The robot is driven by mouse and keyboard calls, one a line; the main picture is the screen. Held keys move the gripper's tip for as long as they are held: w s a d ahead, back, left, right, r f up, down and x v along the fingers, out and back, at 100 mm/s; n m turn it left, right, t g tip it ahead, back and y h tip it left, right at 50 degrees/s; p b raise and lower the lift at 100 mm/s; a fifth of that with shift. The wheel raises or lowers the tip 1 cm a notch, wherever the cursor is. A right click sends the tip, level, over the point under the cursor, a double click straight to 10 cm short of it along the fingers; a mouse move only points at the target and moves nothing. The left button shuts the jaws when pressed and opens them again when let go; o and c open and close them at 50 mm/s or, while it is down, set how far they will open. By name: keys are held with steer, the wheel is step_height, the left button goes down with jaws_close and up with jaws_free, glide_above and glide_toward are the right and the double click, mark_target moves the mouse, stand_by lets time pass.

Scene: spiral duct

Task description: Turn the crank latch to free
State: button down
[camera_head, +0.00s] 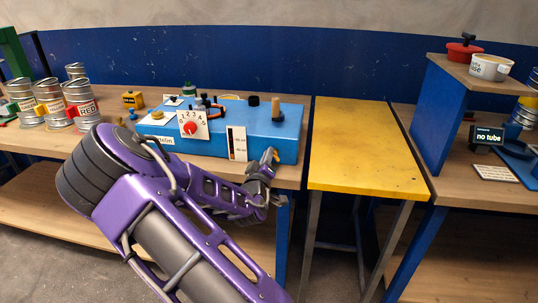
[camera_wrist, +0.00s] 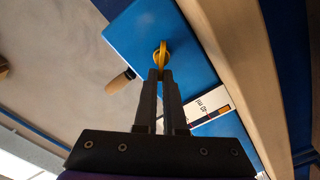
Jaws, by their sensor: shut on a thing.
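The blue box (camera_head: 285,140) stands on the wooden bench. A small yellow latch piece (camera_wrist: 161,52), which looks like the crank latch, sits on the box's blue face in the wrist view. In the head view its yellow part (camera_head: 276,157) shows at the box's right end. My gripper (camera_wrist: 160,73) is shut on the lower end of this latch, with its fingers close together. In the head view my gripper (camera_head: 268,163) is at the box's front right corner. The fingertips partly hide the latch, so its exact angle is hard to tell.
A brown handle (camera_wrist: 119,82) sticks out left of the fingers. A white scale card (camera_head: 237,143) and a red dial (camera_head: 191,127) are on the box's front. A yellow table (camera_head: 365,150) stands to the right, bare on top. Several cans (camera_head: 80,102) stand at left.

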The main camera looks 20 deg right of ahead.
steer(key=n, duration=0.2)
steer(key=f+n, duration=0.1)
steer(key=n, duration=0.1)
steer(key=shift+a+n, duration=0.2)
steer(key=shift+n, duration=0.1)
steer(key=shift+w+f+n, duration=0.1)
steer(key=shift+f+n, duration=0.1)
steer(key=shift+n, duration=1.3)
steer(key=c, duration=1)
jaws_free()
steer(key=p+v, duration=0.1)
steer(key=v, duration=1.6)
steer(key=shift+a, duration=0.2)
